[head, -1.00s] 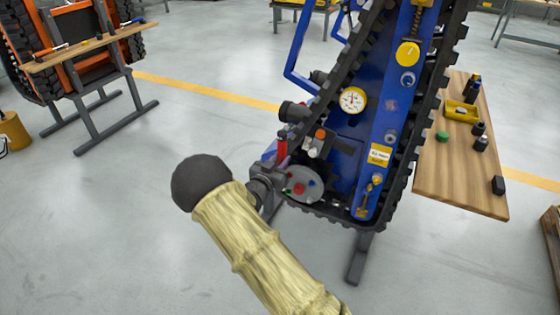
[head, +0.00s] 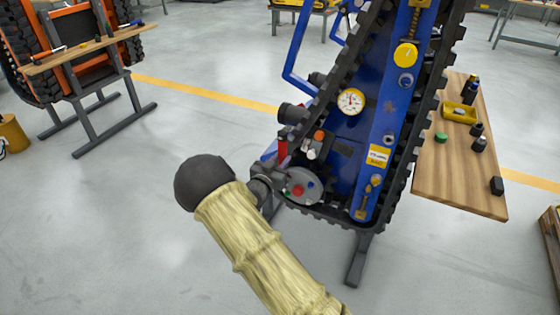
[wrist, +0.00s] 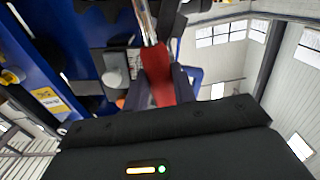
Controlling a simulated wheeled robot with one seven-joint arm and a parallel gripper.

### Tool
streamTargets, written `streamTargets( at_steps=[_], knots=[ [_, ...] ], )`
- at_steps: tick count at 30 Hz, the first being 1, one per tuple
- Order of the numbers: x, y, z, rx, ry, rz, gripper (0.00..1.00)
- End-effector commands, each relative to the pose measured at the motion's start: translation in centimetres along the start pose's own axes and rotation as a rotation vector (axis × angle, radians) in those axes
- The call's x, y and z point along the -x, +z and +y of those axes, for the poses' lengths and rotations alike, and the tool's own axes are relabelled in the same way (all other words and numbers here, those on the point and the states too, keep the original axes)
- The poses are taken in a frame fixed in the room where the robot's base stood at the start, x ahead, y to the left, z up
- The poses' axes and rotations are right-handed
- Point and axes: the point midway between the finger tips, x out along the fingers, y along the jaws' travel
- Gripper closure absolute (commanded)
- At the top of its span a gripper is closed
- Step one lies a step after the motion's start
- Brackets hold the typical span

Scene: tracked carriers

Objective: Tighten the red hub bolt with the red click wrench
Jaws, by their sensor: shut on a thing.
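The red click wrench (head: 282,147) stands roughly upright beside the lower left of the blue tracked carrier (head: 345,150). Its red handle (wrist: 157,72) runs between my fingers in the wrist view, with a shiny shaft beyond. My gripper (head: 274,172) is shut on this handle, close to the hub. The hub is a grey disc (head: 309,196) at the carrier's lower end. It bears the red hub bolt (head: 298,190), a blue bolt (head: 311,184) and a green one. The wrench's working end is not clear, so I cannot tell whether it touches the red bolt.
A pressure gauge (head: 351,102) and dark and orange-capped fittings (head: 318,137) sit just above the hub. An orange carrier (head: 65,40) stands far left. The floor between is clear.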

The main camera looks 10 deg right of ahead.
Motion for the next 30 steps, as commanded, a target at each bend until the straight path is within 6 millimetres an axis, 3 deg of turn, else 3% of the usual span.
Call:
streamTargets(
  at_steps=[30],
  knots=[
    [-0.91,-0.10,-0.12,-0.001,-0.001,0.002,1.00]
  ],
)
